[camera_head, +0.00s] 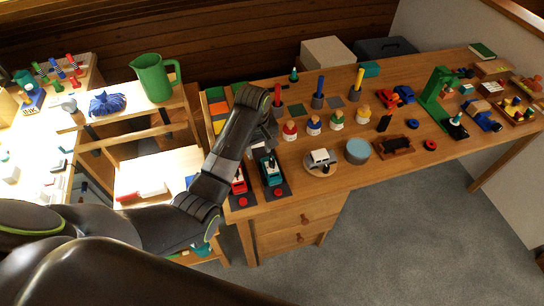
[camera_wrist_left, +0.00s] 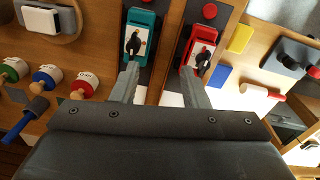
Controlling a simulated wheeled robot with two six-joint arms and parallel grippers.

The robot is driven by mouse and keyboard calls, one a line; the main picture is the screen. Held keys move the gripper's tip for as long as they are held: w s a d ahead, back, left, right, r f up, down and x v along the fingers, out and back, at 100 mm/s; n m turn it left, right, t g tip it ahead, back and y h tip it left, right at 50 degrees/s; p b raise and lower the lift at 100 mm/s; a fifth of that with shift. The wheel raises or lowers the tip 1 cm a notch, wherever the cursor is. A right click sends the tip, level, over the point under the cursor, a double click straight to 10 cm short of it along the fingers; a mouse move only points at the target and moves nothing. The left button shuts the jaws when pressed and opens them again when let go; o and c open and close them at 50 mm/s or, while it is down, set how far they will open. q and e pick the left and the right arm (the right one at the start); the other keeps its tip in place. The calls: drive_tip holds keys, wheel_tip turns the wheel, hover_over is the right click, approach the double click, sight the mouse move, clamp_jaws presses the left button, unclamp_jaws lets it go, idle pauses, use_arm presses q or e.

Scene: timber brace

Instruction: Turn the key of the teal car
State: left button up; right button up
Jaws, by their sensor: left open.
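The teal car (camera_head: 270,172) sits on a dark pad near the front left edge of the wooden table. In the left wrist view the teal car (camera_wrist_left: 141,22) is at top centre, with a black key (camera_wrist_left: 133,42) standing on its pale top plate. My left gripper (camera_head: 263,147) is above the cars in the head view. In the left wrist view the left gripper (camera_wrist_left: 160,72) is open and empty; one finger is close below the teal car, the other close below the red car (camera_wrist_left: 201,47). I cannot tell whether either finger touches. My right gripper is not in view.
The red car (camera_head: 238,182), with its own black key (camera_wrist_left: 203,60), is beside the teal one. Red buttons (camera_head: 278,191) lie in front of the cars. Several peg figures (camera_head: 314,125) and a white toy car on a round board (camera_head: 320,160) stand to the right.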

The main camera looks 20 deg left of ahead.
use_arm(q)
wheel_tip(320, 180, up, 8)
drive_tip(key=n, duration=0.1)
hover_over(272, 160)
drive_tip(key=shift+g, duration=0.3)
wheel_tip(272, 160, down, 16)
drive_tip(key=shift+s+f+b, duration=0.1)
drive_tip(key=shift+f+b, duration=0.05)
drive_tip(key=shift+b, duration=0.6)
drive_tip(key=shift+f, duration=0.6)
clamp_jaws()
